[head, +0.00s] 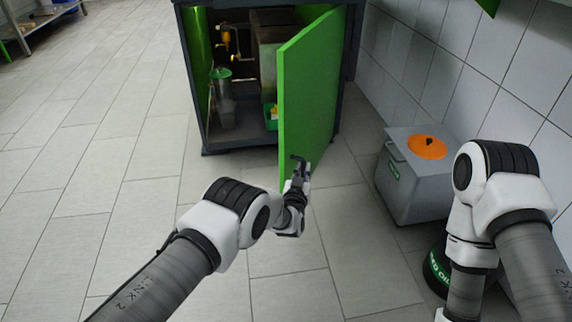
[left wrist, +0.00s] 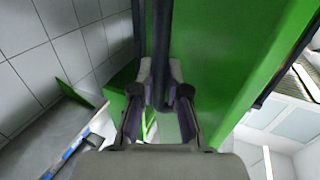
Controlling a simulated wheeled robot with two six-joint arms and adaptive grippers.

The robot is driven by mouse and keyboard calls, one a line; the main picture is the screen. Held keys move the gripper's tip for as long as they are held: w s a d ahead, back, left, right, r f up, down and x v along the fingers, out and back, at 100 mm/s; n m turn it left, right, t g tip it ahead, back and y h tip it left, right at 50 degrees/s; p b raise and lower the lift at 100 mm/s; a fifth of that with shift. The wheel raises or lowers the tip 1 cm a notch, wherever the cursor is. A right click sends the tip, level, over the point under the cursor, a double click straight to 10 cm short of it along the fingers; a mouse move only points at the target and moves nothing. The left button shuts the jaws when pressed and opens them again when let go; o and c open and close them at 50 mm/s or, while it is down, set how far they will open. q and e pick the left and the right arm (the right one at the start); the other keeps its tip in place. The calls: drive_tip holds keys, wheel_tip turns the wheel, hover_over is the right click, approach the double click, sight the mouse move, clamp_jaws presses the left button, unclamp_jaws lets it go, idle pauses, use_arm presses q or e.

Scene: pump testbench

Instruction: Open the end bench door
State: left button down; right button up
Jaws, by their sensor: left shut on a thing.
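The green end bench door (head: 308,95) stands swung well open on its right side, with the bench interior showing behind it. My left gripper (head: 301,172) is at the lower part of the door, at its dark handle (head: 297,159). In the left wrist view my left gripper (left wrist: 160,85) is shut on the dark handle bar (left wrist: 159,35), in front of the green door panel (left wrist: 215,60). My right arm comes in at the right, and its gripper is out of view.
The dark-framed bench (head: 193,80) holds a green-topped container (head: 222,85) and a green bin (head: 271,116). A grey box with an orange lid (head: 428,147) stands by the tiled wall at right. The tiled floor (head: 110,150) is clear at left.

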use_arm(q)
drive_tip(key=shift+s+d+r+n+y+p, duration=0.2)
drive_tip(key=shift+d+p, duration=0.25)
drive_tip(key=shift+d, duration=0.3)
drive_tip(key=shift+s+d+f+n+y+p, duration=0.1)
drive_tip(key=shift+d+y+p, duration=0.3)
drive_tip(key=shift+d, duration=0.35)
drive_tip(key=shift+w, duration=0.1)
drive_tip(key=c, duration=1.5)
unclamp_jaws()
drive_tip(key=o, duration=0.3)
